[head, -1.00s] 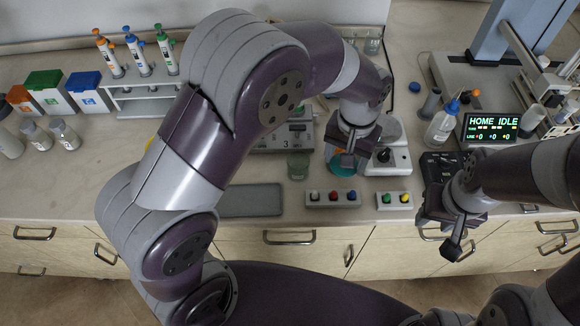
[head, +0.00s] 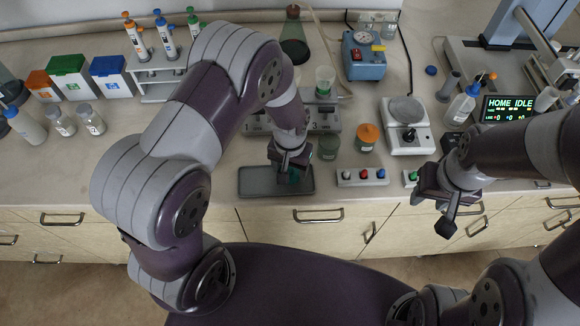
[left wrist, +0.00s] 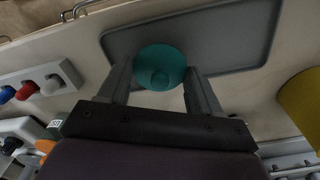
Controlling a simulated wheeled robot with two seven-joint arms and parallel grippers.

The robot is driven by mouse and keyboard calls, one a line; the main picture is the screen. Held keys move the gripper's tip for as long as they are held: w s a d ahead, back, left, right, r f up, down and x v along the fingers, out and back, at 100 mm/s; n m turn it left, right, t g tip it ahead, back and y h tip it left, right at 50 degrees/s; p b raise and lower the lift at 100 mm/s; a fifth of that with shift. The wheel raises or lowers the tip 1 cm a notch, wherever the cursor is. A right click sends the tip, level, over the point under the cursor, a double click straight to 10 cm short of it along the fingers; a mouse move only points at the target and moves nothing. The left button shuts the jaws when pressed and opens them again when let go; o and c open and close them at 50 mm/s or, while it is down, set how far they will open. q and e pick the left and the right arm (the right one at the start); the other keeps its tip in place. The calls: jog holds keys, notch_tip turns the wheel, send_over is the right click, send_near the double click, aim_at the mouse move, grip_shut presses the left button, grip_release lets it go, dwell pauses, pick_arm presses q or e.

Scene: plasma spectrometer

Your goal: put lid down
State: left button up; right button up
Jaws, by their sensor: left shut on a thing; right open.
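The teal round lid (left wrist: 160,67) is between the fingers of my left gripper (left wrist: 160,85) in the left wrist view. In the head view only a bit of the lid (head: 293,178) shows under my left gripper (head: 291,170). The gripper is shut on the lid, over the grey tray (head: 250,182). The tray (left wrist: 235,38) looks empty around the lid. I cannot tell whether the lid touches the tray. My right gripper (head: 447,205) is open and empty near the counter's front edge at the right.
A box with coloured buttons (head: 361,177) stands right of the tray. A white stirrer plate (head: 408,128) is further right. The counter left of the tray is clear.

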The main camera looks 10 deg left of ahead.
pick_arm(q)
jog(key=shift+w+d+f, duration=0.1)
jog(key=shift+d+f, duration=0.1)
jog(key=shift+f, duration=0.4)
jog(key=shift+w+d+f, duration=0.15)
jog(key=shift+a+f, duration=0.1)
jog(key=shift+a, duration=0.1)
jog(key=o, duration=0.7)
jog(key=shift+d, duration=0.1)
pick_arm(e)
jog(key=shift+w+d+f, duration=0.1)
jog(key=shift+w+d, duration=0.1)
jog(key=shift+d, duration=0.1)
